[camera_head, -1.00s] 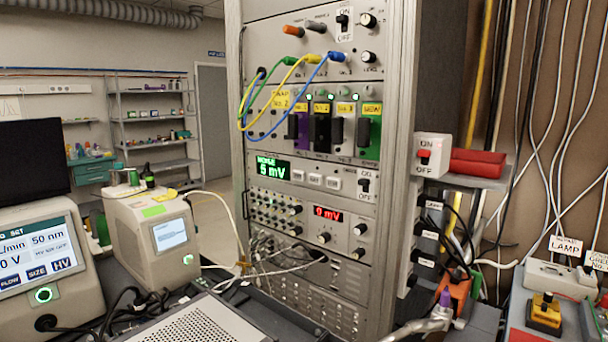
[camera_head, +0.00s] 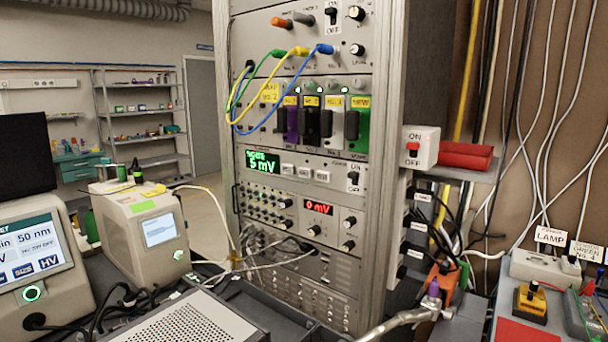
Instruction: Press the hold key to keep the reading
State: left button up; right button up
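A meter panel in the tall rack has a green display (camera_head: 263,162) that reads about 9 mV. Three small white keys sit in a row right of it: a left key (camera_head: 288,168), a middle key (camera_head: 305,172) and a right key (camera_head: 323,176). Their labels are too small to read, so I cannot tell which is the hold key. An ON/OFF switch (camera_head: 353,181) is at the panel's right end. A lower panel has a red display (camera_head: 318,207) reading 0 mV. Neither of my grippers is in view.
Yellow and blue cables (camera_head: 262,128) loop in front of the upper modules. A white ON/OFF box (camera_head: 420,147) juts out right of the rack. A perforated metal case (camera_head: 185,325) and a silver tube (camera_head: 400,320) lie in front, low down.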

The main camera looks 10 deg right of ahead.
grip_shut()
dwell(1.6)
